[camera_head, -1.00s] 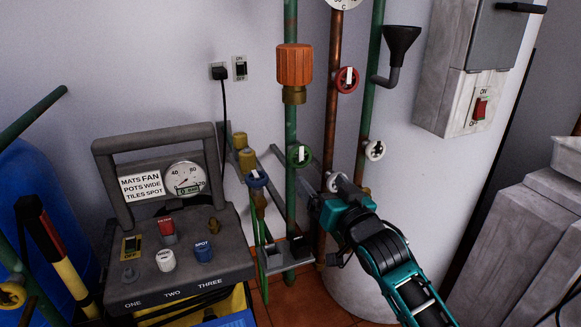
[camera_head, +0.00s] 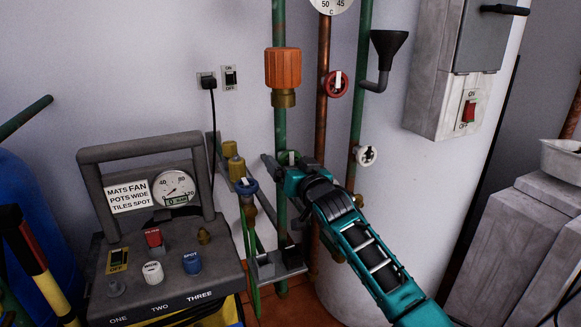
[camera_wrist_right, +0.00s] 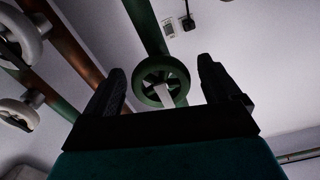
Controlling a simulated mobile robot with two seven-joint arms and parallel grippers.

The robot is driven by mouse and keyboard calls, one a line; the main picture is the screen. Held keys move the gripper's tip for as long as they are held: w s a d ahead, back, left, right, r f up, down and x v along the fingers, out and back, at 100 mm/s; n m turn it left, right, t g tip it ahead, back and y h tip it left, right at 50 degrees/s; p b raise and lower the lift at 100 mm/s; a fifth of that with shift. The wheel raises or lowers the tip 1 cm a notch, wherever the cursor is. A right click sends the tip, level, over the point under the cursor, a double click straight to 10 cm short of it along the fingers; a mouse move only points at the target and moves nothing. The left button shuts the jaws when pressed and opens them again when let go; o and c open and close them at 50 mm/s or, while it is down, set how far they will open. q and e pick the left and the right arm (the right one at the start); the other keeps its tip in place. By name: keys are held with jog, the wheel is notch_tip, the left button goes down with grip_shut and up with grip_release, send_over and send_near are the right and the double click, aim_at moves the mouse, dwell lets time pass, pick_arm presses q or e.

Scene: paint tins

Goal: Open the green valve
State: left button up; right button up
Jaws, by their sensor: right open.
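The green valve (camera_head: 283,157) is a round handwheel with a white marking on the green pipe. In the head view it is partly hidden behind my right gripper (camera_head: 291,164). In the right wrist view the green wheel (camera_wrist_right: 149,71) shows between the two dark fingers of the right gripper (camera_wrist_right: 161,70). The fingers are apart, one on each side of the wheel, with a gap visible on both sides. Whether the fingertips reach level with the wheel is hard to tell. My left gripper is out of view.
A red valve (camera_head: 337,84) and a white valve (camera_head: 366,156) sit on neighbouring pipes to the right. A blue valve (camera_head: 247,186) is close on the left. An orange fitting (camera_head: 283,68) is above. A grey control box (camera_head: 165,270) with a gauge stands at lower left.

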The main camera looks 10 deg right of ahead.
jog(key=c, duration=1)
